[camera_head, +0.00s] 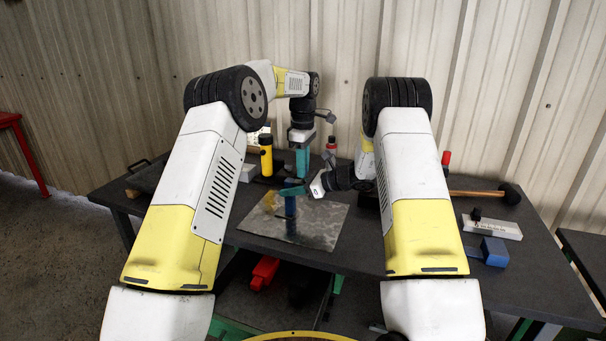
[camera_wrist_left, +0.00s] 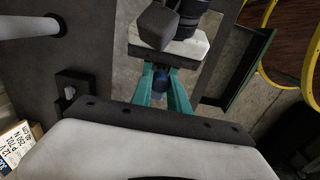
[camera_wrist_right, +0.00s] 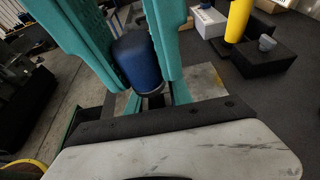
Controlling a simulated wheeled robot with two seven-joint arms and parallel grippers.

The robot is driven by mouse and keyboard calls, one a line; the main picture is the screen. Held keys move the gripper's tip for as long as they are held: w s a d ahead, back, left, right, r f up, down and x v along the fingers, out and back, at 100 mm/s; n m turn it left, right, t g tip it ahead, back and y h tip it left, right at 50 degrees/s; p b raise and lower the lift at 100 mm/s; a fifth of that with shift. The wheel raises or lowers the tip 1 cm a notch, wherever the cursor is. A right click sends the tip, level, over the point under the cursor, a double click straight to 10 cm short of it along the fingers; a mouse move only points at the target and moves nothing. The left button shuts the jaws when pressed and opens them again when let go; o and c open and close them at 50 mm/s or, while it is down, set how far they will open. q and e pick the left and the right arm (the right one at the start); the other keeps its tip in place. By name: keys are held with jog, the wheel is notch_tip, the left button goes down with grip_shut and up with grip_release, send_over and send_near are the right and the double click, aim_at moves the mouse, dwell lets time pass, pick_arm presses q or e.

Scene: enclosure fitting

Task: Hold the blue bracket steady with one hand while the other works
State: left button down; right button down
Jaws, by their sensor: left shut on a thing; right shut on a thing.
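The blue bracket (camera_head: 290,208) stands upright on a thin metal plate (camera_head: 322,222) on the dark table. My left gripper (camera_head: 302,174) comes down from above with its teal fingers shut on the bracket's upper part. In the left wrist view the blue bracket (camera_wrist_left: 160,84) shows small between the fingertips. My right gripper (camera_head: 291,191) reaches in level from the right, just below the left one, shut on the bracket. In the right wrist view the blue bracket (camera_wrist_right: 137,58) is a rounded blue body between the teal fingers. The fingers hide part of it.
A yellow-and-black tool (camera_head: 266,156) and a red-capped bottle (camera_head: 331,147) stand behind. The plate's front part is clear. A corrugated wall closes the back.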

pick_arm(q)
notch_tip(320, 180, up, 8)
jog(key=shift+r, duration=0.1)
pick_arm(e)
jog(key=c, duration=1.1)
grip_release()
jog(key=shift+o, duration=0.2)
